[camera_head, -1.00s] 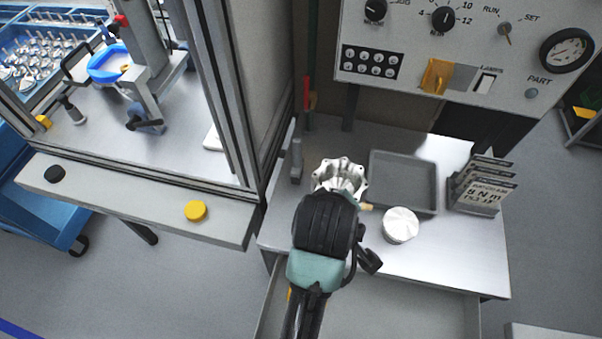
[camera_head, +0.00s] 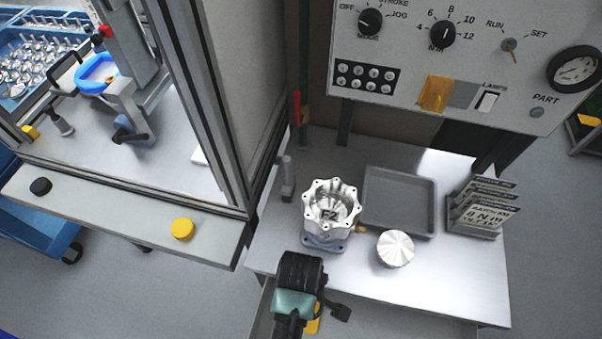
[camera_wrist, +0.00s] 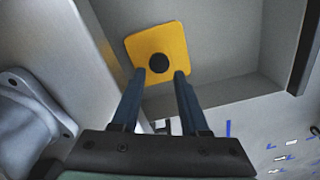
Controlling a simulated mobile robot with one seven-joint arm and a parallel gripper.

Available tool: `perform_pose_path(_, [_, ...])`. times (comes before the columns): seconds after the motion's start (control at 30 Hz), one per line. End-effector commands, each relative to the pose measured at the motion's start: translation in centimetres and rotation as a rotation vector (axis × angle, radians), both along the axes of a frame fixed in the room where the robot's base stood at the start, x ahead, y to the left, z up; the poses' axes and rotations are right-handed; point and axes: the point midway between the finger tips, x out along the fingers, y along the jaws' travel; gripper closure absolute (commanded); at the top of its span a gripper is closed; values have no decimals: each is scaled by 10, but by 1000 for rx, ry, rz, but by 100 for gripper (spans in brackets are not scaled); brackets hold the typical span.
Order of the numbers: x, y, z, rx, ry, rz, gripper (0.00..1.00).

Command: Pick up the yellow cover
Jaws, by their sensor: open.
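The yellow cover (camera_wrist: 172,42) is a square plate with rounded corners and a round black knob in its middle. It lies in the open drawer (camera_wrist: 215,30), close to the drawer's wall. In the head view only a part of the cover (camera_head: 313,322) shows beside my arm. My gripper (camera_wrist: 160,76) is open and empty. In the wrist view its two fingers point at the cover, with the fingertips at either side of the knob in the picture. I cannot tell whether they touch it.
Above the drawer, the metal table (camera_head: 345,283) carries a machined housing (camera_head: 329,216), a round metal lid (camera_head: 395,248), an empty grey tray (camera_head: 400,202) and a card holder (camera_head: 480,212). A control panel (camera_head: 520,85) stands behind. A framed machine (camera_head: 205,110) stands at left.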

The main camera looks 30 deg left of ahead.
Motion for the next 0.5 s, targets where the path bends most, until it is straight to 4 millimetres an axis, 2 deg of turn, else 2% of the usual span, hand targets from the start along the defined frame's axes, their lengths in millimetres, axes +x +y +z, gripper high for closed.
perform_pose_path(0.23, [0,0,-19,0,0,-2,56])
perform_pose_path(0.5, [0,0,-56,0,0,-2,56])
